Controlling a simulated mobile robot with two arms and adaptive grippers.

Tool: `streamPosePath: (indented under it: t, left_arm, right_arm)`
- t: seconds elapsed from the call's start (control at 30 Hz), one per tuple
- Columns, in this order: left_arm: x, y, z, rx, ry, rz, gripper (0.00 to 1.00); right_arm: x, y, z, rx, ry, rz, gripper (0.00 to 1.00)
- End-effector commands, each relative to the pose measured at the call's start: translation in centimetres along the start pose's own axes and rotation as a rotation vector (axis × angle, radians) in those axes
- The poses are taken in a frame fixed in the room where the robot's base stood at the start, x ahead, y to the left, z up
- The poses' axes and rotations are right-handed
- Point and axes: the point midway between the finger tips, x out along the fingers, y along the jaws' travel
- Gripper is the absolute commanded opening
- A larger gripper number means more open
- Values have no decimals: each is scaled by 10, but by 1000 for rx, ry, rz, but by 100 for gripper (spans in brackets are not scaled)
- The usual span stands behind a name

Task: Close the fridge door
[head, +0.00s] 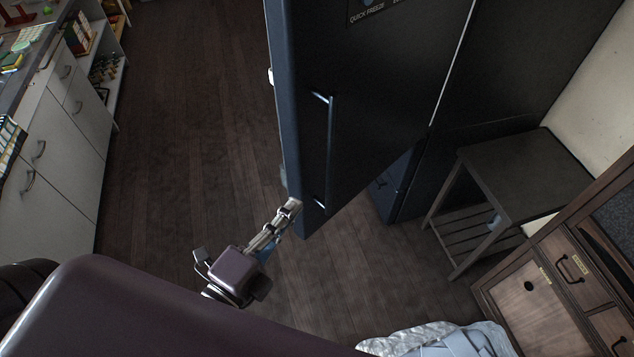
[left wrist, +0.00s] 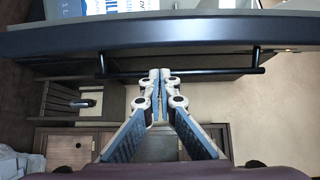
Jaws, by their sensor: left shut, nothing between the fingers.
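The dark blue fridge door (head: 390,90) stands open in the head view, its outer face showing a vertical bar handle (head: 330,150). My left gripper (head: 291,206) is shut and empty, close to the lower free edge of the door. In the left wrist view the door (left wrist: 100,40) crosses the top as a dark band, with the handle (left wrist: 215,71) below it. The shut fingertips (left wrist: 160,74) overlap the handle there; I cannot tell whether they touch it. Part of the fridge body (head: 402,185) shows below the door. My right gripper is not in view.
A dark slatted side table (head: 530,175) stands right of the fridge, with a wooden drawer cabinet (head: 545,290) in front. A white counter (head: 60,150) with drawers runs along the left. The wooden floor (head: 190,130) between counter and door is clear.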

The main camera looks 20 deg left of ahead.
Motion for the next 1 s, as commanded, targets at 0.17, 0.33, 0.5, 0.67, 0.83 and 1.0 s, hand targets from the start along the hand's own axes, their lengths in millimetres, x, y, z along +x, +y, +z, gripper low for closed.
streamPosePath:
  t: [0.17, 0.33, 0.5, 0.67, 0.83, 1.0]
  left_arm:
    - [8, -10, 0, 17, 3, -14, 0]
    - [32, -12, 0, 16, 3, -14, 0]
    - [60, -12, 0, 15, 3, -14, 0]
    - [82, -11, 0, 13, 2, -12, 0]
    - [96, -8, 0, 13, 2, -10, 0]
    - [100, -7, 0, 13, 1, -10, 0]
  right_arm:
    - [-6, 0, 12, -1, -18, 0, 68]
    - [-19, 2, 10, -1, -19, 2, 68]
    - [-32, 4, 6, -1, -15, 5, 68]
    - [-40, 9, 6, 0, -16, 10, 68]
    - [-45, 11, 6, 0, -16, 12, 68]
    - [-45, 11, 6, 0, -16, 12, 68]
